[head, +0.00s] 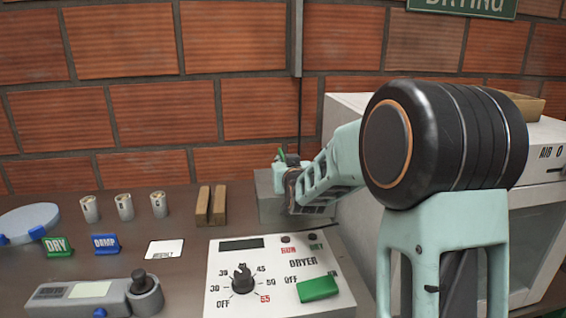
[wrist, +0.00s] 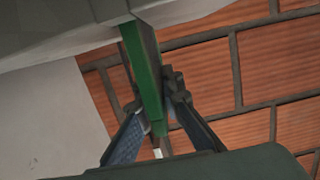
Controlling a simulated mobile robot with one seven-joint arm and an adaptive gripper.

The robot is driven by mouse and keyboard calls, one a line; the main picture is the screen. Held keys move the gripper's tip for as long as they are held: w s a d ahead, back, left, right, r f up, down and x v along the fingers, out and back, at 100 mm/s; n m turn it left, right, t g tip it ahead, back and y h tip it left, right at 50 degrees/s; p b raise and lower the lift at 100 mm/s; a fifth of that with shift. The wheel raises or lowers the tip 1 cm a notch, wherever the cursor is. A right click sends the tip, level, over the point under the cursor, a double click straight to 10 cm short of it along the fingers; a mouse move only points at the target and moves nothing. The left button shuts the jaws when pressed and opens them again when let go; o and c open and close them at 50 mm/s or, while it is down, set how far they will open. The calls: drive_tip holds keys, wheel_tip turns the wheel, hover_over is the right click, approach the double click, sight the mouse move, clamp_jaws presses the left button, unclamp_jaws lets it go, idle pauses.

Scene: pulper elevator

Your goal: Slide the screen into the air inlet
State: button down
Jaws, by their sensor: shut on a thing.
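My gripper (wrist: 158,125) is shut on a green bar (wrist: 145,75), which seems to be the handle of the screen. In the wrist view the bar runs up between the two fingers to a grey part at the top. I cannot tell whether that part is the screen or the inlet. In the head view my gripper (head: 288,172) is above a grey box (head: 268,208) beside the white dryer cabinet, with a bit of green showing at its tip. The box may be the air inlet; its opening is hidden by my arm.
A white dryer control panel (head: 270,272) with a dial and green button stands in front. A brick wall stands behind.

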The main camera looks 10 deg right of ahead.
drive_tip(key=shift+f+b, duration=0.95)
drive_tip(key=shift+f, duration=0.1)
drive_tip(key=c, duration=2)
unclamp_jaws()
drive_tip(key=shift+s, duration=0.1)
drive_tip(key=shift+s+r, duration=0.3)
drive_tip(key=shift+s, duration=1.65)
drive_tip(key=shift+s+r, duration=0.35)
drive_tip(key=shift+s, duration=1.6)
drive_tip(key=shift+s+r, duration=0.3)
drive_tip(key=shift+s, duration=1.65)
drive_tip(key=shift+s, duration=0.1)
